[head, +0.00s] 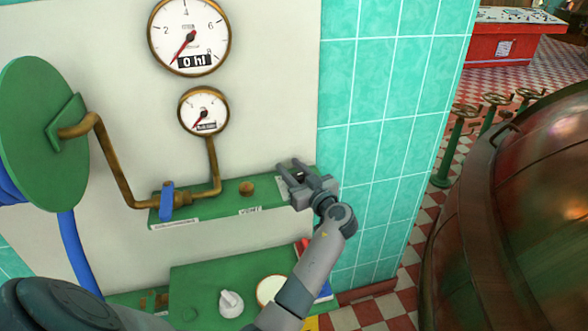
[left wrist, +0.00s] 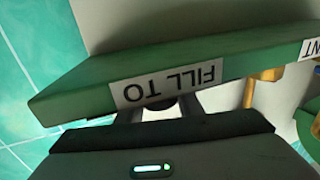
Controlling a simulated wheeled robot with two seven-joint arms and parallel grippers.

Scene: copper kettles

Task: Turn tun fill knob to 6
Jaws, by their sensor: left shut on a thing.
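The left gripper (head: 303,178) is at the right end of a narrow green panel (head: 222,201) on the wall. In the left wrist view, an upside-down "FILL TO" label (left wrist: 165,84) is on the panel's edge, above the gripper (left wrist: 158,116). A dark knob (left wrist: 160,104) shows partly between the fingers, which are shut on it. Its pointer and setting are hidden. The large round gauge (head: 190,35) above has numbers on its face, a red needle pointing down-left and a "0 hl" readout. My right gripper is not in view.
A smaller gauge (head: 203,111), a brass pipe (head: 112,165) and a blue valve lever (head: 167,199) are left of the gripper. A brass knob (head: 246,189) is close by. A lower green panel (head: 200,275) carries a white knob (head: 231,303). A copper kettle (head: 525,220) stands right.

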